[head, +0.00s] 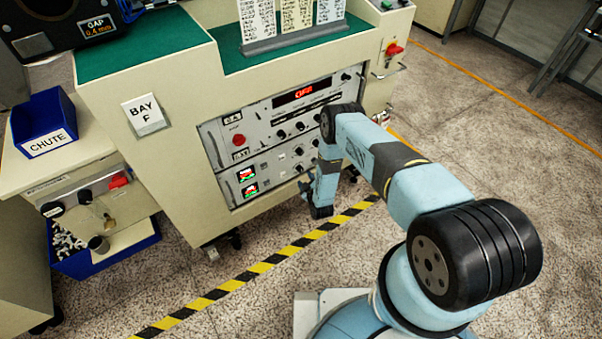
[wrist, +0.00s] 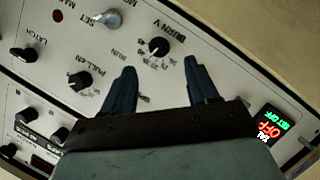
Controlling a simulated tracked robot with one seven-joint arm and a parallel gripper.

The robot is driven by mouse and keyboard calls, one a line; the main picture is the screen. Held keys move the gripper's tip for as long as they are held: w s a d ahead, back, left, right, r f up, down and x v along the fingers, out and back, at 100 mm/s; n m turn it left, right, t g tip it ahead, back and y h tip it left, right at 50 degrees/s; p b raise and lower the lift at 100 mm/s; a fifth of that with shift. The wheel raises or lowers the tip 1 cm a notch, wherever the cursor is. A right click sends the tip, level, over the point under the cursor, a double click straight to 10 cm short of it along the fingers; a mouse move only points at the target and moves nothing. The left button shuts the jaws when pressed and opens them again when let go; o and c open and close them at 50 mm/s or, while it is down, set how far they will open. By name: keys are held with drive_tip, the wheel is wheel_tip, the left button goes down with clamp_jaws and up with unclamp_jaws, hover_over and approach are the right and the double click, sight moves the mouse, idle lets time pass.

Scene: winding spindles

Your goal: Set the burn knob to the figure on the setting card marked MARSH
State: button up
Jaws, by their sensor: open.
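The burn knob (wrist: 158,46), black and round with a white pointer mark, sits on a pale panel under the label BURN V. Figures ring it, too small to read surely. My gripper (wrist: 160,65) is open in the wrist view, its two dark fingers apart on either side below the knob, with nothing between them. I cannot tell how far the tips are from the panel.
Near the burn knob are the PULL cN knob (wrist: 80,80), the LATCH knob (wrist: 25,53) and a silver knob (wrist: 108,18). The head view shows a red display (head: 303,93) and a blue CHUTE bin (head: 43,118).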

sight(301, 171)
drive_tip(key=shift+x, duration=3.5)
drive_tip(key=shift+c, duration=0.2)
drive_tip(key=c, duration=1)
drive_tip(key=shift+d+m+g+y, duration=0.15)
drive_tip(key=shift+m+g+y, duration=0.8)
drive_tip(key=shift+m, duration=0.95)
